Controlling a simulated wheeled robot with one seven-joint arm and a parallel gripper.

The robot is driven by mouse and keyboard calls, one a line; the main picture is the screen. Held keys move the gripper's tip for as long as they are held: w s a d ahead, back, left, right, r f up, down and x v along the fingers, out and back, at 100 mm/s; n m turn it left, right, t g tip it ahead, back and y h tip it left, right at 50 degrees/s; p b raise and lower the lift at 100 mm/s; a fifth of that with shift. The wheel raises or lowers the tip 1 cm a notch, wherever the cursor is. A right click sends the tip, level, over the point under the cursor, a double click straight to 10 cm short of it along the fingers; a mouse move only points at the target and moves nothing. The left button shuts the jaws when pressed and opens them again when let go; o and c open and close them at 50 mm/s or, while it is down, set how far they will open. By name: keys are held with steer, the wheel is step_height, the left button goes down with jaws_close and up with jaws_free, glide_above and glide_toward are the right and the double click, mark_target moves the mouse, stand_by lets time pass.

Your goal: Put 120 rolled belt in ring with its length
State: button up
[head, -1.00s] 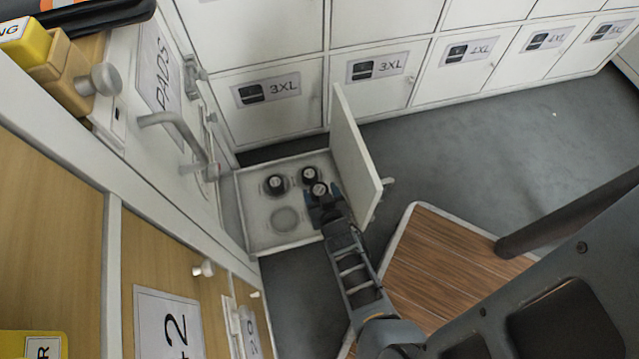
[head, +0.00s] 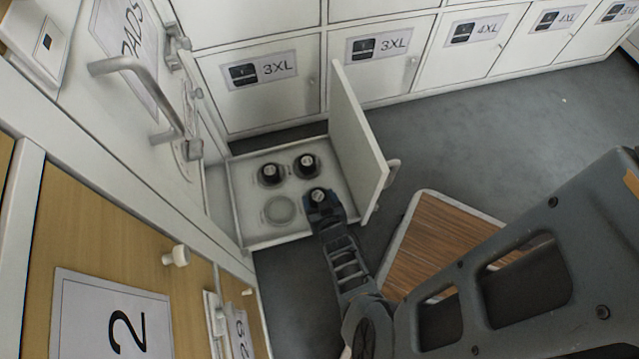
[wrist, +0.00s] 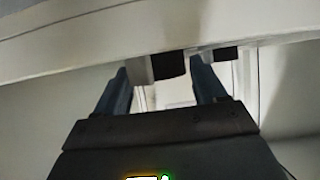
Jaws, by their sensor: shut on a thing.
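My gripper (head: 318,198) is shut on a dark rolled belt with a pale round top (head: 318,195), over the front right part of an open white drawer (head: 247,236). An empty grey ring (head: 280,210) lies to its left in the drawer. Two other dark rolled belts stand upright behind, one at left (head: 270,174) and one at right (head: 306,165). No length marking is legible. In the wrist view my gripper (wrist: 163,78) has a dark block between its fingers, just under a white edge. I cannot tell whether that block is the held belt.
White lockers (head: 260,85) marked 3XL and 4XL line the back. A cabinet with a bar handle (head: 140,92) is at left. A wood-topped surface (head: 435,240) lies right of my arm.

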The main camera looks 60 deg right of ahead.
steer(key=shift+f, duration=0.15)
steer(key=o, duration=1.1)
steer(key=shift+a+r, duration=0.1)
steer(key=shift+r, duration=0.15)
steer(key=p+v, duration=0.5)
steer(key=v, duration=0.6)
steer(key=shift+s+a, duration=0.2)
steer(key=shift+s, duration=0.15)
